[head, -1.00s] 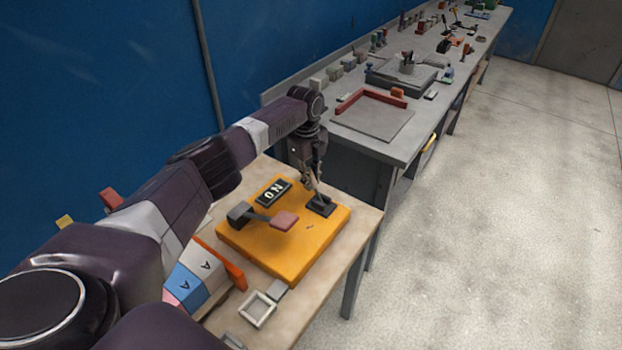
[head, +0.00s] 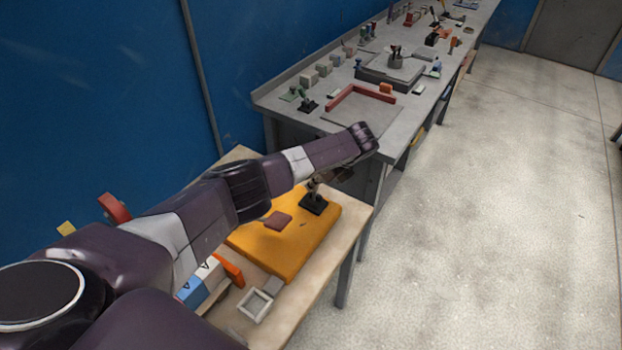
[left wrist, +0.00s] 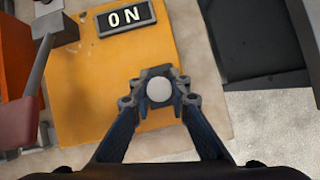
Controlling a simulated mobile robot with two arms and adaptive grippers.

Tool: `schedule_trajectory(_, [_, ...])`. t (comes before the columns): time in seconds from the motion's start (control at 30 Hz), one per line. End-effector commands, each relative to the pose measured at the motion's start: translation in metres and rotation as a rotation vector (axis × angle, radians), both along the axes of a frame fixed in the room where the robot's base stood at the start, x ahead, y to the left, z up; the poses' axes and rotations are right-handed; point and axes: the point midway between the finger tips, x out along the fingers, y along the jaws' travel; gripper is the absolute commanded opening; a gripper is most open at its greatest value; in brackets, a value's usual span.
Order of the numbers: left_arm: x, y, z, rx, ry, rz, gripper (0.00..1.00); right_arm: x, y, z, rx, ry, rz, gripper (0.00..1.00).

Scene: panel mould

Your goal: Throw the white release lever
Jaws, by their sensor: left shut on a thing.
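The white release lever shows in the left wrist view as a round white knob (left wrist: 159,91) between my fingertips. In the head view its dark base (head: 313,206) sits at the far right part of the orange panel (head: 290,250), with a short stem rising from it. My left gripper (left wrist: 159,88) is shut on the knob; in the head view it is mostly hidden behind my own wrist. My right gripper is not in view.
A second lever with a dull red paddle (head: 278,221) is on the same panel. A small pale frame (head: 255,305) and lettered blocks (head: 203,283) lie on the wooden table. A long grey bench (head: 330,118) with several items stands behind. Open floor is at the right.

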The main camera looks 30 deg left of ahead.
Motion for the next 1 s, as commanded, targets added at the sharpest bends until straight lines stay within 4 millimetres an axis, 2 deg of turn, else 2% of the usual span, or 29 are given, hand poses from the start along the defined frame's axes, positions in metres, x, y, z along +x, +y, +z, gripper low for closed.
schedule_trajectory(0.3, [0.0004, -0.0074, -0.0002, 0.081, -0.009, -0.001, 0.00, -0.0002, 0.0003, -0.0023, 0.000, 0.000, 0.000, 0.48])
schedule_trajectory(0.7, [0.0002, -0.0078, -0.0003, 0.085, -0.009, -0.001, 0.00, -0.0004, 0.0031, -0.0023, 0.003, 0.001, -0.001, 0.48])
schedule_trajectory(0.73, [0.0002, -0.0078, -0.0003, 0.085, -0.009, -0.001, 0.20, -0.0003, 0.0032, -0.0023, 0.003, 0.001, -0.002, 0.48])
schedule_trajectory(0.8, [0.0002, -0.0078, -0.0003, 0.085, -0.009, -0.001, 0.27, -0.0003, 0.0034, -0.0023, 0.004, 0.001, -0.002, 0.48])
schedule_trajectory(0.87, [0.0000, -0.0077, -0.0005, 0.085, -0.008, -0.001, 0.34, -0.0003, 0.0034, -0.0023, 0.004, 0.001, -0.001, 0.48])
schedule_trajectory(1.0, [-0.0002, -0.0076, -0.0007, 0.085, -0.008, -0.001, 0.34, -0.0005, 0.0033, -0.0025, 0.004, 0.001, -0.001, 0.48])
